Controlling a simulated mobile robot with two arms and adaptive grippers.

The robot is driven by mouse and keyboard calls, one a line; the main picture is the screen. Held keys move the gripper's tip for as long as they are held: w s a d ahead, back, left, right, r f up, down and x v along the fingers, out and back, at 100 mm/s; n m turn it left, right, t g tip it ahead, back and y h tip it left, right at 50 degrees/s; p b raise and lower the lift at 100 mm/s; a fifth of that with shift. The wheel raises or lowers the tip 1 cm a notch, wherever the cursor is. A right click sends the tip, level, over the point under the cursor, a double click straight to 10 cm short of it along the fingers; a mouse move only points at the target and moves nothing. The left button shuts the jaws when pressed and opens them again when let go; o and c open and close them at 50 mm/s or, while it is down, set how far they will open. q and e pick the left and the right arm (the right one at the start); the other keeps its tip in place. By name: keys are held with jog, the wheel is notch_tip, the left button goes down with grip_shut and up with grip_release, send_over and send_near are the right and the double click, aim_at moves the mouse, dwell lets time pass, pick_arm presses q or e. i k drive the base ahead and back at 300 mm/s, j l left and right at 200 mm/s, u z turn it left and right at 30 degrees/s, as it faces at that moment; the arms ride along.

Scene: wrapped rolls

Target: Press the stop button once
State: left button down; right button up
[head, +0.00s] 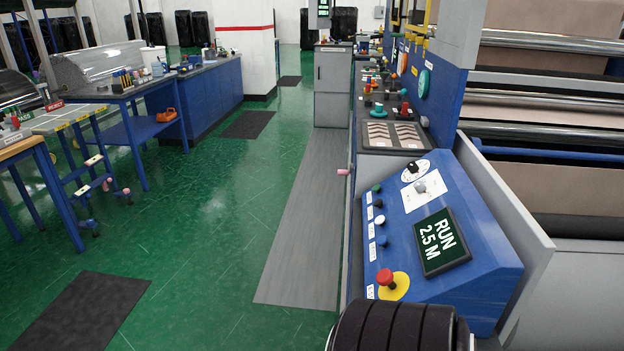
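A blue sloped control panel (470,285) stands at the right of the head view. A red mushroom-shaped button (386,277) on a yellow round base sits at its near left corner. Up the panel's left edge runs a column of small buttons: green (376,188), black (378,203), white (380,220) and blue (381,241). Their labels are too small to read, so I cannot tell which one is marked stop. The panel's screen (441,242) reads "RUN 2.5 M". Neither of my grippers is in view.
A dark ribbed rounded part at the bottom edge hides what lies in front of the panel's near end. A long console (396,136) with more knobs continues behind. Large rollers (560,130) stand at right. The green floor (215,220) at left is open, with dark mats.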

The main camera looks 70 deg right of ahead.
aim_at(377, 203)
jog(key=i+z, duration=0.25)
jog(key=i, duration=0.2)
jog(key=i+j+z, duration=0.25)
jog(key=i, duration=0.15)
jog(key=i+j+z, duration=0.25)
jog(key=i, duration=0.15)
jog(key=i+l+z, duration=0.15)
jog(key=z, duration=0.35)
jog(key=i+z, duration=0.35)
jog(key=z, duration=0.15)
jog(key=i+z, duration=0.25)
jog(key=z, duration=0.25)
jog(key=i+j+z, duration=0.15)
jog(key=z, duration=0.35)
jog(key=i+j, duration=0.05)
jog(key=i, duration=0.05)
